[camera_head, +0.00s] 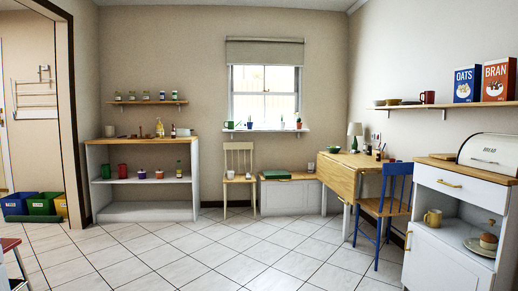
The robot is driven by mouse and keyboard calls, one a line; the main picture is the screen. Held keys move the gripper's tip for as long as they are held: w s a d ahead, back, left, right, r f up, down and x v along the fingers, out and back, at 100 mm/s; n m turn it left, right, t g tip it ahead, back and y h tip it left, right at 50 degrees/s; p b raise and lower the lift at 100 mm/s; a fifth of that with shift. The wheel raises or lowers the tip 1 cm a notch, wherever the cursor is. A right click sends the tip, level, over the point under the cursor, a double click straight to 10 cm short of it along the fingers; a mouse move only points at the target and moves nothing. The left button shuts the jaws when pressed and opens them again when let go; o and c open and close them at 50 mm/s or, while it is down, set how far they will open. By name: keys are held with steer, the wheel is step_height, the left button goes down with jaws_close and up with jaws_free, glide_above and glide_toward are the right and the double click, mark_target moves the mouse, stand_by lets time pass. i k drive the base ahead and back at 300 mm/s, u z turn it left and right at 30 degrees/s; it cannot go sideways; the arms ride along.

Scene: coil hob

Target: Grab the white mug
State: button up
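A small pale, upright item (109,131) stands at the left end of the wooden top of the open shelf unit by the far wall. It may be the white mug, but it is too small to tell. No other white mug can be made out. Mugs of other colours show: a yellow mug (433,218) in the right cabinet's open compartment, a red mug (427,97) on the right wall shelf, and a green mug (229,125) on the window sill. My gripper is not in view.
Tiled floor (200,248) lies open in the middle. The shelf unit (143,211) stands at the back left, with coloured bins (44,204) beside it. A cream chair (239,178), a wooden table (345,178), a blue chair (390,208) and a white cabinet (440,262) line the back and right.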

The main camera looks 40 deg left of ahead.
mark_target(231, 174)
steer(key=u, duration=1.15)
